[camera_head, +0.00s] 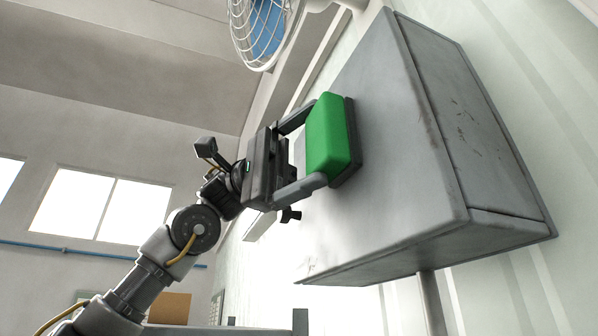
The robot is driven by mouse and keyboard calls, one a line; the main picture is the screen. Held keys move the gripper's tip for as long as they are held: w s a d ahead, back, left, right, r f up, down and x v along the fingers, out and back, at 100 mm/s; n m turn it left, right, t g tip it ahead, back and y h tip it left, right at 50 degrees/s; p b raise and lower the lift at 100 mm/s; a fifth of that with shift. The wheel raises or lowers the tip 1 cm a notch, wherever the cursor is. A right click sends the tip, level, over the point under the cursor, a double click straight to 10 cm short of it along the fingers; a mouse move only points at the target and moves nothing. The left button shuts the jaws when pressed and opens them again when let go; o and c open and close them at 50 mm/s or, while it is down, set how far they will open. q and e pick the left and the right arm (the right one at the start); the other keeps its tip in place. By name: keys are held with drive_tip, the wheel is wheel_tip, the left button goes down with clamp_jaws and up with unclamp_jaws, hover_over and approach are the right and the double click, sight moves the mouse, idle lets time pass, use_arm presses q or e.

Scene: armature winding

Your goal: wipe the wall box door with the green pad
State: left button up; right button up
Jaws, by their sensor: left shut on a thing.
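The wall box (485,150) is a grey metal box on the pale wall, seen tilted in the head view. Its door (385,185) is the broad grey face turned to the left, with a small dark latch or handle (290,215) near its left edge. The green pad (328,135) has a dark backing and lies against or very close to the door; I cannot tell if it touches. My left gripper (312,150) is shut on the green pad, one finger at its upper end and one at its lower end. My right gripper is not in view.
A grey pipe (431,300) runs down from the box. A brown box (169,308) and a grey frame stand low at the left. Windows (100,205) are far behind.

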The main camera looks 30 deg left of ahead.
sight(316, 131)
use_arm(q)
drive_tip(key=shift+s+d+f+b, duration=0.1)
drive_tip(key=shift+s+d+b, duration=0.3)
drive_tip(key=shift+d, duration=0.25)
drive_tip(key=shift+s+d, duration=0.65)
drive_tip(key=shift+d, duration=0.3)
drive_tip(key=shift+w+a, duration=0.1)
drive_tip(key=shift+r, duration=0.2)
